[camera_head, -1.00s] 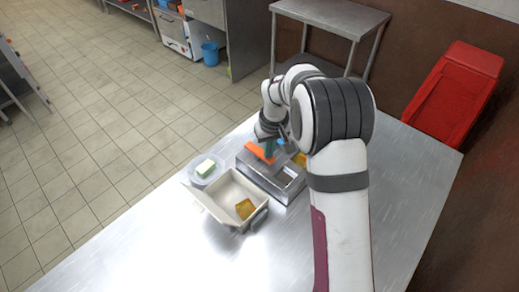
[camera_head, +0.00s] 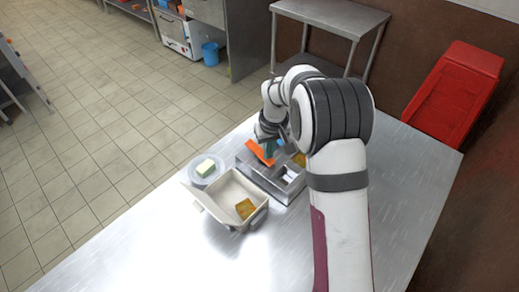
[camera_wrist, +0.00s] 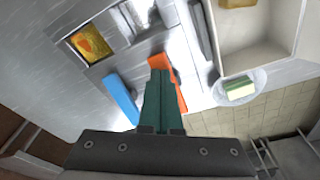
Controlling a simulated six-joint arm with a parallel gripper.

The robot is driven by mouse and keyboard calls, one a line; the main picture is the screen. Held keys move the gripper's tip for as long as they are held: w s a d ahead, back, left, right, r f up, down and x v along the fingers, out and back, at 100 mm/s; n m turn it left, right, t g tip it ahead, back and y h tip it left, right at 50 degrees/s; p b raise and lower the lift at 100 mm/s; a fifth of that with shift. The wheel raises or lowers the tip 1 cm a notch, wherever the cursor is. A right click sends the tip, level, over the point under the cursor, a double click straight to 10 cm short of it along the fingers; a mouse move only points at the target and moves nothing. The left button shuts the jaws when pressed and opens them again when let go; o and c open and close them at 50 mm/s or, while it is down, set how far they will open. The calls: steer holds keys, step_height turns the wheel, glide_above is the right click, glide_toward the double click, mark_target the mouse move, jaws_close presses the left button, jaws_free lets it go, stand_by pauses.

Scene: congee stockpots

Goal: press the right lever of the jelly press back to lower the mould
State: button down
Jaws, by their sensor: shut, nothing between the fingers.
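The jelly press (camera_head: 258,177) is a metal frame on the steel table, partly hidden by my arm. Its orange lever (camera_head: 259,153) slants on the left in the head view; in the wrist view the orange lever (camera_wrist: 181,93) lies right beside my fingertips. A blue lever (camera_wrist: 121,98) stands apart, left of my fingers in the wrist view. My gripper (camera_wrist: 160,77) is shut and empty, its teal fingers at the orange lever; I cannot tell if they touch it. A grey metal part (camera_head: 291,173) shows inside the frame opening.
A pale open box (camera_head: 229,187) with a yellow piece (camera_head: 245,208) stands in front of the press. A clear dish (camera_head: 194,175) with a pale green block (camera_head: 206,167) sits left. Another yellow piece (camera_wrist: 90,45) lies at the press. The front table is clear.

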step_height(320, 180, up, 8)
steer(key=shift+f, duration=0.15)
stand_by(0.4)
